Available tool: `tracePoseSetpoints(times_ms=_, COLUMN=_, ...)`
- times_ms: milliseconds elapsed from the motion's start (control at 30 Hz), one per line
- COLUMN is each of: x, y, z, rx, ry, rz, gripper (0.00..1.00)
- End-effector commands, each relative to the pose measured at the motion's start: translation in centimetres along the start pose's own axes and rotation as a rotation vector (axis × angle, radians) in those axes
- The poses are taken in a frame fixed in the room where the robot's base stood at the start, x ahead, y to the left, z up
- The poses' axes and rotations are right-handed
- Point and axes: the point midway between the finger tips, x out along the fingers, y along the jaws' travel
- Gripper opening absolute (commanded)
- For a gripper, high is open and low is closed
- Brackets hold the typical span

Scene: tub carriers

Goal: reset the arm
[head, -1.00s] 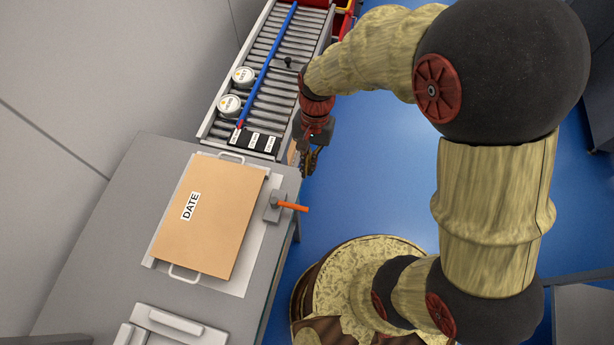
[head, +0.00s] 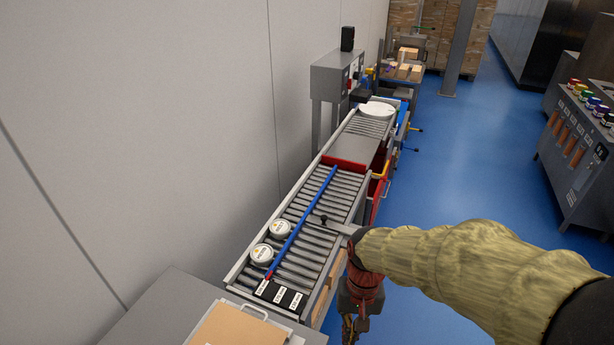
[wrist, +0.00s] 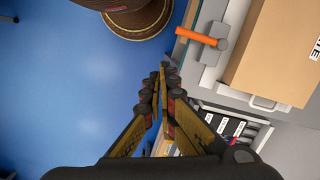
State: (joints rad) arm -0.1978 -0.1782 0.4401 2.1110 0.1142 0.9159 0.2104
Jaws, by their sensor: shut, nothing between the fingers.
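My gripper (head: 352,327) hangs low beside the front right end of the roller conveyor in the head view, over the blue floor's edge. In the wrist view my gripper (wrist: 161,75) has its yellow and black fingers together, with nothing between them. My arm reaches in from the right in the head view, in a tan ribbed cover. The gripper is apart from the conveyor and the table as far as I can tell.
The roller conveyor (head: 318,222) carries two white round tubs (head: 262,254) and a blue bar (head: 305,218). Blue floor (head: 470,150) is open to the right.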

Motion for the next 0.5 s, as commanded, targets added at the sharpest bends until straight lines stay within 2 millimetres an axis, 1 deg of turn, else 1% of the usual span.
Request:
tracePoseSetpoints(times_ms=33, x=-1.1, y=0.6, z=0.4, rx=-0.028, ry=0.036, rz=-0.002, gripper=0.00)
tracePoseSetpoints(times_ms=167, x=-3.9, y=2.2, z=1.7, rx=-0.103, ry=0.135, rz=0.001, gripper=0.00)
tracePoseSetpoints(times_ms=300, x=-7.4, y=4.4, z=3.5, rx=-0.160, ry=0.280, rz=0.012, gripper=0.00)
tracePoseSetpoints(times_ms=500, x=-11.6, y=7.2, z=6.2, rx=-0.157, ry=0.493, rz=0.031, gripper=0.00)
